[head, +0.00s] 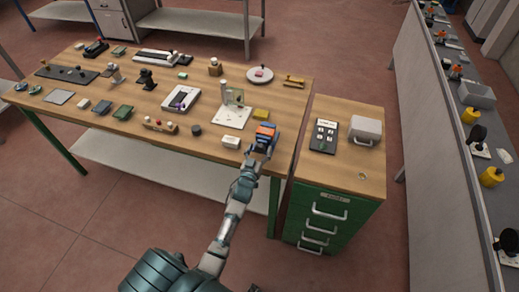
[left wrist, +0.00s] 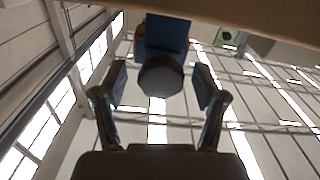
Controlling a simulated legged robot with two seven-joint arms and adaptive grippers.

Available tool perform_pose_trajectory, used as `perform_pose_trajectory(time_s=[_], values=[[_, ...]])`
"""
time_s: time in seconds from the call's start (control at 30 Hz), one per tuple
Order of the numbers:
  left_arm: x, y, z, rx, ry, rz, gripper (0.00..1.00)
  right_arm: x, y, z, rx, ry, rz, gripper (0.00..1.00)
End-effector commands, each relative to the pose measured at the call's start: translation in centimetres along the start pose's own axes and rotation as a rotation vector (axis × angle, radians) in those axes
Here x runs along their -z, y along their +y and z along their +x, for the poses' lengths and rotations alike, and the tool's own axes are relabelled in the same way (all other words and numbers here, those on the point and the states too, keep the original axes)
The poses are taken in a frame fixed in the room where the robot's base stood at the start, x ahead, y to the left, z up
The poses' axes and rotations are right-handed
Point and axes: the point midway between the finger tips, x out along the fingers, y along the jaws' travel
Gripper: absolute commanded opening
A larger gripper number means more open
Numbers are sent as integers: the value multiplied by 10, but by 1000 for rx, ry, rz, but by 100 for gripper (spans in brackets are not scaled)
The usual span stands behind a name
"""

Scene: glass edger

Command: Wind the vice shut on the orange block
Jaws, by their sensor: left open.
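The blue vice (head: 262,140) stands at the front right corner of the wooden workbench, with the orange block (head: 266,129) at its top. In the left wrist view the blue vice body (left wrist: 166,32) is at the top, with a dark many-sided knob (left wrist: 160,76) facing me. My left gripper (head: 262,152) is at the near side of the vice. In the left wrist view its two fingers (left wrist: 160,88) are spread, one on each side of the knob, with gaps showing. Whether the vice jaws touch the block is too small to tell. My right gripper is not in view.
The workbench (head: 215,143) holds a white block (head: 231,142), a yellow block (head: 261,114) and a pale fixture plate (head: 231,117) near the vice. A green drawer cabinet (head: 330,215) stands to the right, with a grey case (head: 365,130) on top. The bench edge (left wrist: 250,12) shows overhead in the wrist view.

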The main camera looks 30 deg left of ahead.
Motion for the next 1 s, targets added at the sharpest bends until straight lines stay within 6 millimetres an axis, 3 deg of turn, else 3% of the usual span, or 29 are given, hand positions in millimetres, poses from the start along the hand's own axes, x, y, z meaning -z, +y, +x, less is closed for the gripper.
perform_pose_trajectory(time_s=[0.33, 0.6, 1.0], values=[[0, -2, 6, 0, -1, -1, 72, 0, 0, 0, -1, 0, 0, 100], [-1, -2, 5, 1, -1, -1, 11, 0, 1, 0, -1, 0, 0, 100], [0, -2, 5, 1, -2, 63, 11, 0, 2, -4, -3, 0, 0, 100]])
